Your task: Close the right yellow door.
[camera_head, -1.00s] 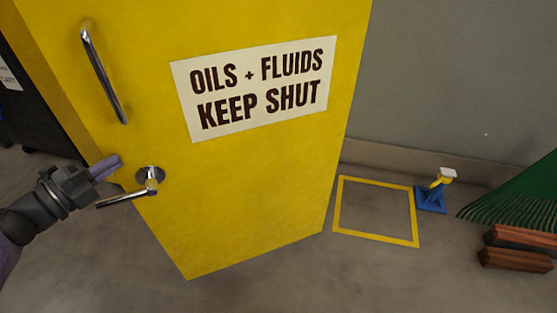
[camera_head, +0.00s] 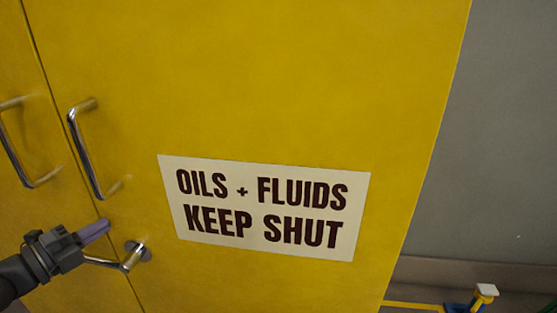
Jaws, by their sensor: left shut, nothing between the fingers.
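The right yellow door (camera_head: 300,90) fills most of the head view and carries a white "OILS + FLUIDS KEEP SHUT" sign (camera_head: 265,208). It stands about level with the left yellow door (camera_head: 20,80), with a thin dark seam between them. The right door has a metal bar handle (camera_head: 85,150) and a lever handle (camera_head: 125,258) below it. My left gripper (camera_head: 105,229) is shut and empty. Its purple fingertips are at the seam edge, just left of and above the lever; I cannot tell if they touch the door. My right gripper is not in view.
The left door has its own bar handle (camera_head: 22,150). A grey wall (camera_head: 500,150) is to the right of the cabinet. A blue and yellow object with a white top (camera_head: 484,294) stands on the floor at lower right, beside a yellow floor line (camera_head: 415,306).

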